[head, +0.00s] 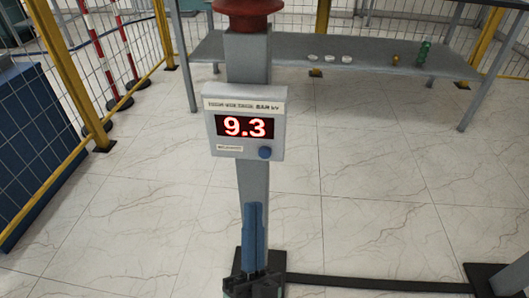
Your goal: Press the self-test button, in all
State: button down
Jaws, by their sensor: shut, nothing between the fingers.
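A grey meter box (214,152) is fixed to the front of a grey upright post. A small white label (230,148) is at the lower left, too small to read. My gripper (253,208) shows at the bottom middle, with its blue fingers together and pointing up the picture. It is shut and empty. In the picture its tips are below the box and slightly left of the button, apart from both.
A grey table (370,56) behind holds several white discs, a small yellow item (396,58) and a green item (424,52). Yellow-framed mesh fencing, red-white poles and a blue cabinet (35,140) stand left. A dark floor bar (380,284) runs right from the post base.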

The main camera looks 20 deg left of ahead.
aim_at(265, 153)
jog(key=w+a+b, duration=0.2)
jog(key=w+b, duration=0.1)
jog(key=w, duration=0.5)
jog(key=shift+w+a, duration=0.2)
jog(key=shift+w, duration=0.05)
jog(key=shift+w+b, duration=0.1)
jog(key=shift+b, duration=0.3)
dwell(1.6)
jog(key=shift+w+a, duration=0.1)
jog(key=shift+w, duration=0.2)
jog(key=shift+w+a+b, duration=0.15)
jog(key=shift+w+b, duration=0.3)
dwell(0.6)
jog(key=shift+s, duration=0.1)
jog(key=shift+s+d+p, duration=0.25)
jog(key=shift+s+p, duration=0.15)
jog(key=shift+s, duration=0.4)
